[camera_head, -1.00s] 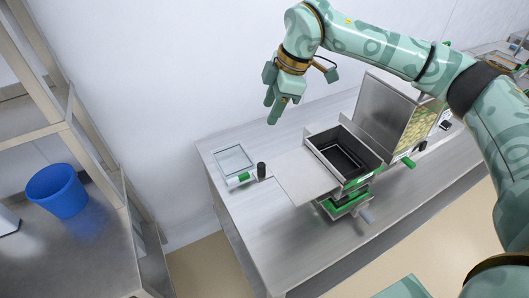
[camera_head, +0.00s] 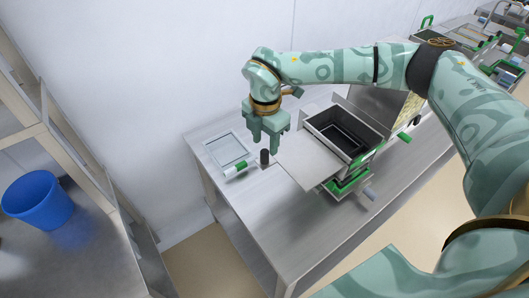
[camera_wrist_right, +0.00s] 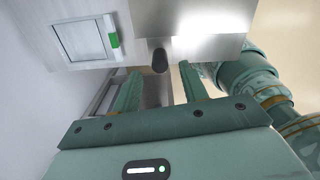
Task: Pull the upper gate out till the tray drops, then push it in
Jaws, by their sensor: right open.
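The upper gate is a flat metal plate (camera_head: 308,163) that sticks out to the left of the sealer, with a dark upright knob (camera_head: 264,157) at its left end. A black tray (camera_head: 346,128) sits in the frame at the top of the sealer, right of the plate. My right gripper (camera_head: 268,145) is open, pointing down just above and beside the knob. In the right wrist view, the knob (camera_wrist_right: 159,60) shows beyond and between the two spread fingers (camera_wrist_right: 160,92), with nothing gripped. My left gripper is out of view.
A flat framed pane with a green-and-white part (camera_head: 235,167) lies on the metal table (camera_head: 290,235), left of the knob. A raised metal lid (camera_head: 378,103) stands behind the tray. A blue bin (camera_head: 38,203) is on the left shelf unit. The table front is clear.

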